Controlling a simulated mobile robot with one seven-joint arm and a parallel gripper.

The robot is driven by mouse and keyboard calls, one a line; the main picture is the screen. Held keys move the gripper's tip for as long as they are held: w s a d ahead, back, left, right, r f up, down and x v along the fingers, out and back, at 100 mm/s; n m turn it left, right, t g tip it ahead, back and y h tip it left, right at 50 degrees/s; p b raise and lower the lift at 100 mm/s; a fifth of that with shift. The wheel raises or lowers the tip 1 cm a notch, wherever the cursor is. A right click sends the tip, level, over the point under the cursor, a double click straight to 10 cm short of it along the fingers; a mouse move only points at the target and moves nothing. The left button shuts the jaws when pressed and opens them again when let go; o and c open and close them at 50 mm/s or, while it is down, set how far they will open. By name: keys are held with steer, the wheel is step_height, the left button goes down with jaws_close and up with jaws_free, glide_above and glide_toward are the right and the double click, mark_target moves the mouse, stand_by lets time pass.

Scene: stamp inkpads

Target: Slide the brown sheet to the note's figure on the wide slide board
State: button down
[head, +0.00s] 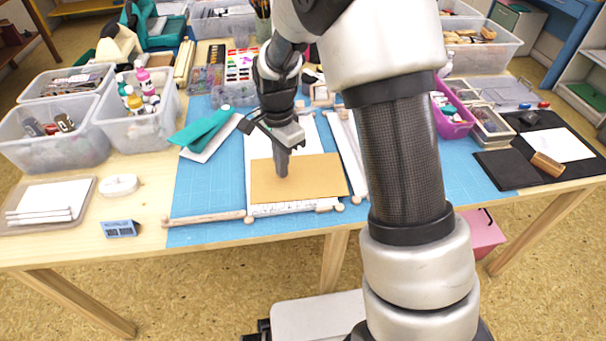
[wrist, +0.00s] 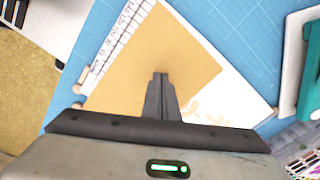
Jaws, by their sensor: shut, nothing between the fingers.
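The brown sheet (head: 318,186) lies flat on the white slide board (head: 287,209), near its front end. In the wrist view the sheet (wrist: 190,48) lies beside the board's printed scale (wrist: 118,40), whose marks are too small to read. My gripper (head: 282,172) points down at the left part of the sheet, fingers shut with nothing between them. In the wrist view the fingertips (wrist: 160,78) are over the sheet; I cannot tell whether they touch it. A small blue note (head: 120,229) stands at the table's front left; its writing is unreadable.
A blue cutting mat (head: 205,190) lies under the board. Wooden rods border the board. Plastic bins (head: 55,130) fill the left and back. A black mat (head: 500,170) with white paper lies at the right.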

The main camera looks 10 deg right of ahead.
mark_target(271, 195)
steer(key=shift+f+b, duration=0.3)
steer(key=shift+f, duration=0.25)
steer(key=shift+s+a+r, duration=0.15)
steer(key=shift+s+a, duration=0.4)
steer(key=shift+s, duration=0.25)
steer(key=shift+s+a, duration=0.15)
steer(key=shift+s+a, duration=0.45)
steer(key=shift+s, duration=0.25)
steer(key=shift+s+a, duration=0.1)
steer(key=shift+s, duration=0.1)
steer(key=shift+s+a+f, duration=0.25)
steer(key=shift+s+a, duration=0.15)
steer(key=shift+s, duration=0.35)
